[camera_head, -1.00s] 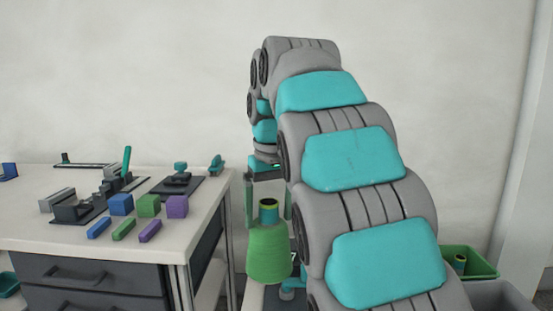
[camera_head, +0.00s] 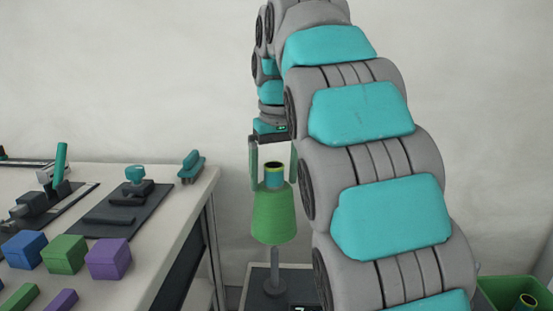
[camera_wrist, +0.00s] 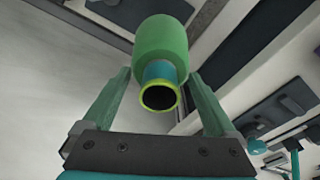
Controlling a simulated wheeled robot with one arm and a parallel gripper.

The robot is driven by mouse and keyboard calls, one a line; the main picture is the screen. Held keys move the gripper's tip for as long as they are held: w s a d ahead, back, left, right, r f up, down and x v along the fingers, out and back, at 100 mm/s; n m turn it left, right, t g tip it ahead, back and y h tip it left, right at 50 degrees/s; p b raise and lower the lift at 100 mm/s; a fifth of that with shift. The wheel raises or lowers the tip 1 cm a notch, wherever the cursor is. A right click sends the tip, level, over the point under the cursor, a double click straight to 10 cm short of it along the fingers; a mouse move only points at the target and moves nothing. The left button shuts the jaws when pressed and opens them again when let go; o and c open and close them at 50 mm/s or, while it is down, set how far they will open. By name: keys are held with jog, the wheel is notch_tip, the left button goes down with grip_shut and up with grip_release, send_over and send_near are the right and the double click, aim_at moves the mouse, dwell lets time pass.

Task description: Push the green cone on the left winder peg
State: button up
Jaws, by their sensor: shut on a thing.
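The green cone (camera_head: 274,218) hangs upright with its narrow end up; a teal tube with a dark open top sticks out above. My gripper (camera_head: 273,183) is shut on the green cone, one finger on each side of its upper part. In the wrist view the cone (camera_wrist: 160,43) lies between the fingers (camera_wrist: 160,75), with the tube's yellow-rimmed mouth facing the camera. A grey upright peg (camera_head: 275,270) stands directly below the cone in the head view. I cannot tell whether the peg's top is inside the cone or behind it.
The peg rises from a dark base (camera_head: 262,299) at the bottom. A pale workbench (camera_head: 160,208) with colored blocks and small fixtures stands to the left. A green bin (camera_head: 494,293) holding a cone is at the lower right. My arm hides the area right of the peg.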

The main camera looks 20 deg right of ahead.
jog(key=shift+w+d, duration=0.1)
jog(key=shift+w, duration=0.25)
jog(key=shift+w+f, duration=0.15)
jog(key=shift+f, duration=0.65)
jog(key=shift+s, duration=0.3)
jog(key=shift+w, duration=0.1)
jog(key=shift+f, duration=0.1)
jog(key=shift+f, duration=0.3)
